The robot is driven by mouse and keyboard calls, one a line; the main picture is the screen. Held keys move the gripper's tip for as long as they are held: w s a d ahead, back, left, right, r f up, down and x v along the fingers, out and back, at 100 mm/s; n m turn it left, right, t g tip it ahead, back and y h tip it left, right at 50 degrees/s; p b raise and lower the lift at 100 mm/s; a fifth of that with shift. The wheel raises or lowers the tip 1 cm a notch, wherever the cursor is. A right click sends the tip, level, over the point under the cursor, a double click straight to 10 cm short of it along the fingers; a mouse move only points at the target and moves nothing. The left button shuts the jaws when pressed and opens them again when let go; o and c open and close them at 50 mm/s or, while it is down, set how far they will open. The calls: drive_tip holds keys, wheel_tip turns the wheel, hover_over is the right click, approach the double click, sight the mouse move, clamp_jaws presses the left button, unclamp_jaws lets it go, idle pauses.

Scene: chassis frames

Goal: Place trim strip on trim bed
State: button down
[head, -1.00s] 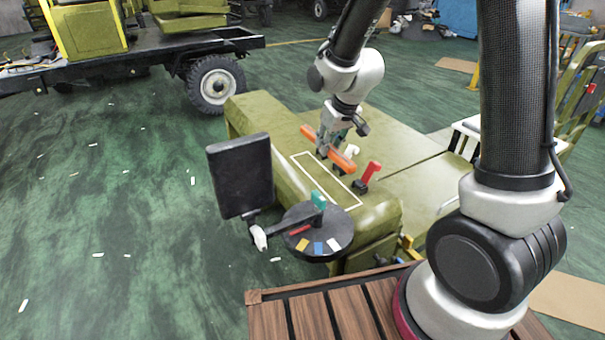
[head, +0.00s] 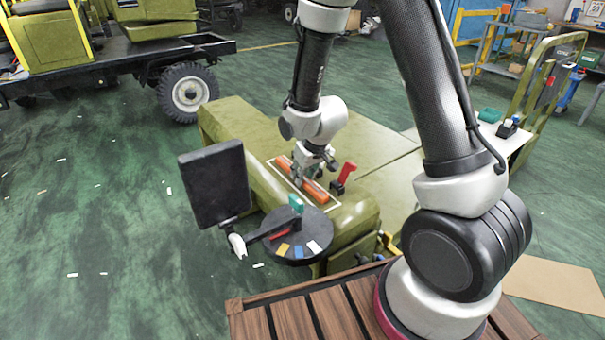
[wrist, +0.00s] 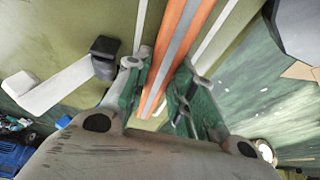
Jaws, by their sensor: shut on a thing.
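The trim strip is a long orange bar (head: 316,192) with a grey stripe along its middle, seen in the wrist view (wrist: 176,48). The trim bed is the white-outlined rectangle (head: 331,207) on top of the olive chassis. My gripper (head: 300,178) is shut on the strip near its middle and points down. The strip lies within the outline in the head view, roughly along its long side. I cannot tell whether it touches the surface. In the wrist view my gripper's fingers (wrist: 157,88) sit on both sides of the strip, and a white outline edge shows beside it.
A red lever (head: 347,172) stands just right of the outline. A round black plate (head: 292,248) with coloured tabs and a dark panel (head: 215,185) stand at the near left.

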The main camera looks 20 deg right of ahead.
drive_tip(key=c, duration=1.2)
unclamp_jaws()
drive_tip(key=shift+s+r, duration=0.1)
drive_tip(key=shift+r, duration=0.35)
drive_tip(key=s+d+r+m, duration=0.1)
drive_tip(key=s+d+r, duration=0.25)
drive_tip(key=r, duration=0.35)
drive_tip(key=s+d+r, duration=0.3)
drive_tip(key=s+r, duration=0.2)
drive_tip(key=r, duration=0.2)
drive_tip(key=s+d+r+m, duration=0.1)
drive_tip(key=s+d+r, duration=0.25)
drive_tip(key=r, duration=0.45)
drive_tip(key=s+d+r, duration=0.2)
drive_tip(key=s, duration=0.5)
drive_tip(key=s+d+r+m+h, duration=0.1)
drive_tip(key=s+d+r, duration=0.2)
drive_tip(key=s, duration=0.4)
drive_tip(key=shift+s+r+m, duration=0.2)
drive_tip(key=shift+r+m, duration=0.05)
drive_tip(key=shift+m, duration=0.05)
drive_tip(key=shift+c, duration=0.4)
